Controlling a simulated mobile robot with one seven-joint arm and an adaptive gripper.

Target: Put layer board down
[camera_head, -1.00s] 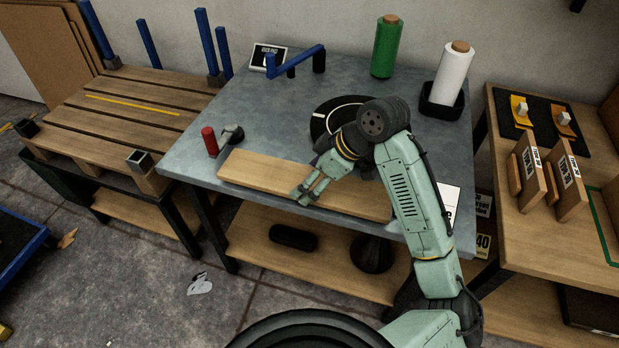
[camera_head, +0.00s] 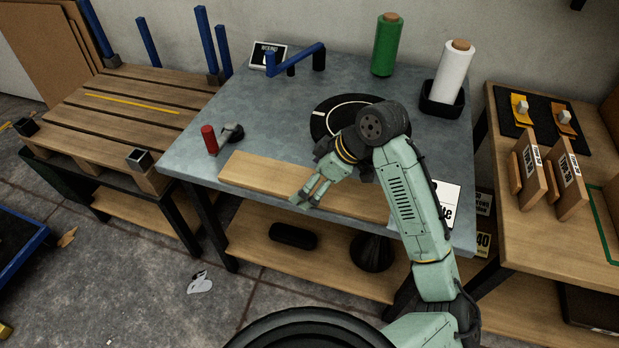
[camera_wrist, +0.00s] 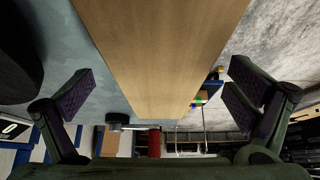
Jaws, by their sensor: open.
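The layer board (camera_head: 262,178) is a long, flat light-wood plank. In the head view it lies along the front edge of the grey table, and part of it is hidden behind my arm. My gripper (camera_head: 302,201) is at the front long edge of the board, near its middle. In the wrist view the board (camera_wrist: 160,50) runs between my two spread fingers (camera_wrist: 160,100), with a gap on each side. The fingers are open and do not appear to touch it.
A red cylinder (camera_head: 209,139) and a small grey part stand beyond the board's left end. A black disc (camera_head: 325,122), blue handle (camera_head: 296,58), green roll (camera_head: 386,45) and white roll (camera_head: 453,72) are farther back. A slatted pallet (camera_head: 115,115) is at left.

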